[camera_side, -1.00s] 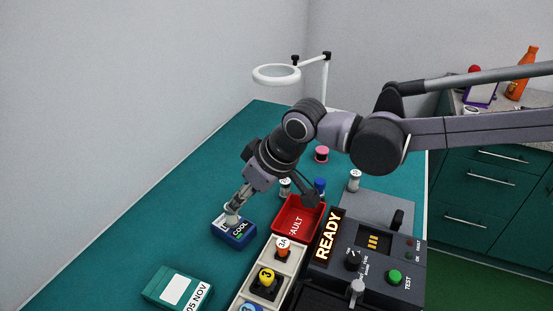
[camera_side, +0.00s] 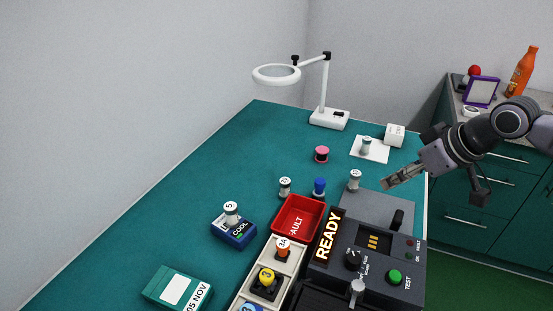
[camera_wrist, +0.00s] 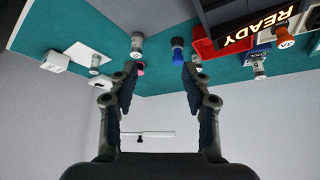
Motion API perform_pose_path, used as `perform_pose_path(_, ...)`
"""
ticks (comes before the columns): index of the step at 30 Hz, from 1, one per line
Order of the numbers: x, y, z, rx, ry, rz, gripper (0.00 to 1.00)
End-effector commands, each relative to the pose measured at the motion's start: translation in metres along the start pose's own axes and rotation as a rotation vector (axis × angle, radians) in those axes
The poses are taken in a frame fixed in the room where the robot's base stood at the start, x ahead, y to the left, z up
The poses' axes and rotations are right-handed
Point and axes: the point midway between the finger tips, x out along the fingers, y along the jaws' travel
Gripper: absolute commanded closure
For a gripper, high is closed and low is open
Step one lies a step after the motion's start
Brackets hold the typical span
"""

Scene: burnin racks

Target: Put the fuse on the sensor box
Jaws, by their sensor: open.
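A white-capped fuse marked 5 (camera_side: 231,211) stands upright on top of a blue box marked COOL (camera_side: 234,232), which I take to be the sensor box. The box sits on the teal bench left of the red tray. In the wrist view the fuse (camera_wrist: 259,72) shows small at the upper right, on the box (camera_wrist: 258,55). My gripper (camera_side: 385,183) is far to the right of the box, above the back of the grey tester. In the wrist view my gripper (camera_wrist: 158,80) is open, with nothing between its fingers.
Red FAULT tray (camera_side: 298,218), tester with READY sign (camera_side: 329,236) and a rack of capped fuses (camera_side: 284,264) fill the front right. Other fuses (camera_side: 355,180) stand loose. A magnifier lamp (camera_side: 329,118) and pink spool (camera_side: 321,154) are behind. Bench left of the spool is clear.

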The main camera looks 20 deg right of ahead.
Motion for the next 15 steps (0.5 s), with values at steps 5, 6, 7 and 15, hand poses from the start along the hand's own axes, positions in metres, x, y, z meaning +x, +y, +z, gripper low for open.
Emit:
perform_pose_path(5,-0.01,0.042,0.055,0.1,0.018,0.068,0.51)
perform_pose_path(6,-0.011,0.047,0.064,0.116,0.021,0.079,0.51)
perform_pose_path(7,-0.011,0.051,0.07,0.127,0.022,0.087,0.51)
perform_pose_path(15,-0.011,0.063,0.093,0.166,0.03,0.115,0.51)
